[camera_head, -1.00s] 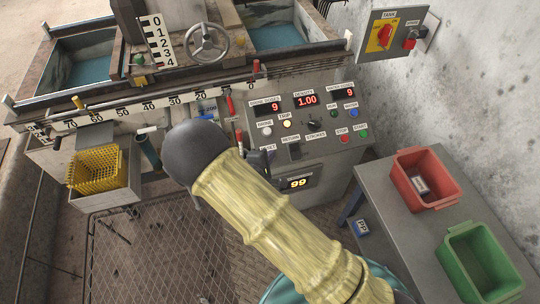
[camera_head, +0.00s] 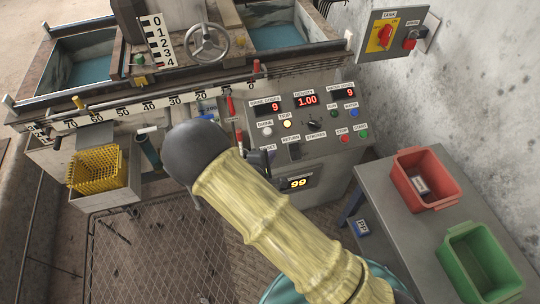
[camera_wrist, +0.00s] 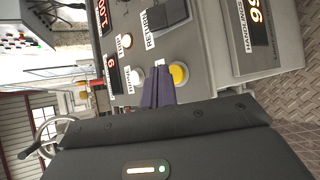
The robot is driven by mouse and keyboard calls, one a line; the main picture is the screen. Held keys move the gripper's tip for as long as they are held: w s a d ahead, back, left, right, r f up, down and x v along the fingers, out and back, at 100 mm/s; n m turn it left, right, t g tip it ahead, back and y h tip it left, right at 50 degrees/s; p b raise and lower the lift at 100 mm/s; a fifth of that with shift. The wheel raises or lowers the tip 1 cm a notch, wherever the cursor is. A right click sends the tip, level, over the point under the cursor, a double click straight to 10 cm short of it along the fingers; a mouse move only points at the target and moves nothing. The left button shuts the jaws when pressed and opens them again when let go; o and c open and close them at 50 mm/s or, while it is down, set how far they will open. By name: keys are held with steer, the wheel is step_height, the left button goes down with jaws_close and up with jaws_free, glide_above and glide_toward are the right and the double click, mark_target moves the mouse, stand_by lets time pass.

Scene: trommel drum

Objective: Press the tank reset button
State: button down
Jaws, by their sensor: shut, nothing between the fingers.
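In the wrist view a round yellow button (camera_wrist: 179,74) sits on the grey control panel (camera_wrist: 205,45), close beside my fingertips. Its label is mostly hidden, so I cannot read whether it says tank reset. My gripper (camera_wrist: 160,72) is shut and empty, its narrow fingers pointing at the panel between a white button (camera_wrist: 137,76) and the yellow one. I cannot tell whether the fingertips touch the panel. In the head view my arm hides most of the gripper and the panel's lower left, where a label (camera_head: 268,148) partly shows.
A black RETURN switch (camera_wrist: 168,14) is near the fingers. The panel (camera_head: 320,155) also has lamps, displays and STOP and START buttons. A TANK switch box (camera_head: 388,35) hangs on the wall. A side table (camera_head: 400,235) at right holds red (camera_head: 455,190) and green (camera_head: 510,270) bins.

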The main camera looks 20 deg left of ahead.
steer(key=shift+w+a+f, duration=0.15)
steer(key=shift+w+f, duration=0.05)
steer(key=shift+f, duration=0.15)
steer(key=shift+w+a+f+p, duration=0.1)
steer(key=shift+w+f+p, duration=0.1)
steer(key=shift+f+p, duration=0.15)
stand_by(1.1)
steer(key=shift+r, duration=0.1)
steer(key=shift+s+d+r+p, duration=0.25)
steer(key=shift+s+r+p, duration=0.15)
steer(key=shift+r+p, duration=0.45)
steer(key=shift+f, duration=0.15)
steer(key=r+p, duration=0.1)
steer(key=s+r+p, duration=0.1)
steer(key=r+p, duration=0.1)
steer(key=s+d+r+p, duration=0.1)
steer(key=p, duration=0.1)
steer(key=shift+d+r, duration=0.1)
steer(key=shift+r, duration=0.05)
steer(key=shift+w, duration=0.1)
stand_by(0.9)
